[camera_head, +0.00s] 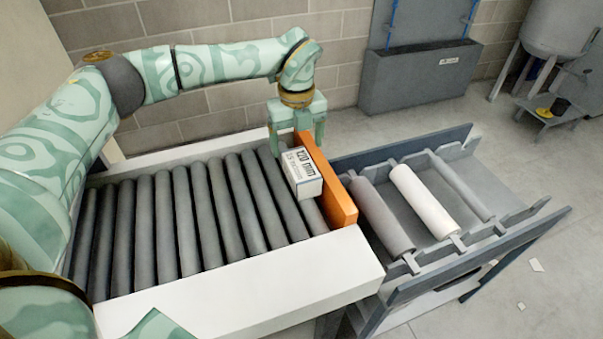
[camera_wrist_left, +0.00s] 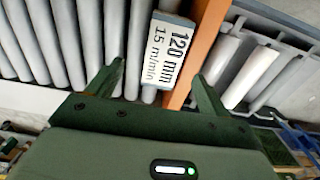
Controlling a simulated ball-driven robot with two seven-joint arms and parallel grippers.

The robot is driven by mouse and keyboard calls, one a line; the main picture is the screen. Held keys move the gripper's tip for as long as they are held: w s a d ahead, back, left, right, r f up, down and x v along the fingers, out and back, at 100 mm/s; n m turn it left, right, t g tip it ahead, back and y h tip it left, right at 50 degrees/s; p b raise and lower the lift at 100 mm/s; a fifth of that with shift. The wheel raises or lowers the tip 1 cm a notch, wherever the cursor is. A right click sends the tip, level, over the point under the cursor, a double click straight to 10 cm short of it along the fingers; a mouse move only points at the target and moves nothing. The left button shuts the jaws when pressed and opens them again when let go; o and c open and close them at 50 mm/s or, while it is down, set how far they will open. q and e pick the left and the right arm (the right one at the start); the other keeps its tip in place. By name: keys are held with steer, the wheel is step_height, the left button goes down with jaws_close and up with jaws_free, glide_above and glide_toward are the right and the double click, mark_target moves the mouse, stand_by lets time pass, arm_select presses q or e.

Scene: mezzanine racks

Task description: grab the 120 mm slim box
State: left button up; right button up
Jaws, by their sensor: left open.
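The 120 mm slim box (camera_head: 303,172) is a small white and grey box with "120 mm" printed on it. It rests on the rollers at the right end of the conveyor, beside the orange stop plate (camera_head: 338,190). In the left wrist view the box (camera_wrist_left: 169,55) lies ahead of the fingers, roughly between their lines. My left gripper (camera_head: 297,140) is pale green, points down and is open at the far side of the box. Its two fingers (camera_wrist_left: 160,80) show apart and empty in the wrist view. My right gripper is not in view.
The roller conveyor (camera_head: 200,290) has a raised white side rail. To its right stands a grey frame (camera_head: 436,262) with loose rollers, including a white one (camera_head: 422,200). A block wall (camera_head: 215,105) runs behind. The rollers left of the box are clear.

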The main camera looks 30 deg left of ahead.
mark_target(301, 164)
arm_select(q)
steer(key=f, duration=0.1)
steer(key=f+b, duration=0.1)
steer(key=f, duration=0.1)
steer(key=f+b, duration=0.1)
steer(key=f, duration=0.1)
steer(key=shift+w+d+f, duration=0.2)
steer(key=shift+w+d, duration=0.1)
steer(key=shift+d, duration=0.05)
steer(key=shift+s+r, duration=0.1)
steer(key=c, duration=1.2)
steer(key=shift+c, duration=0.2)
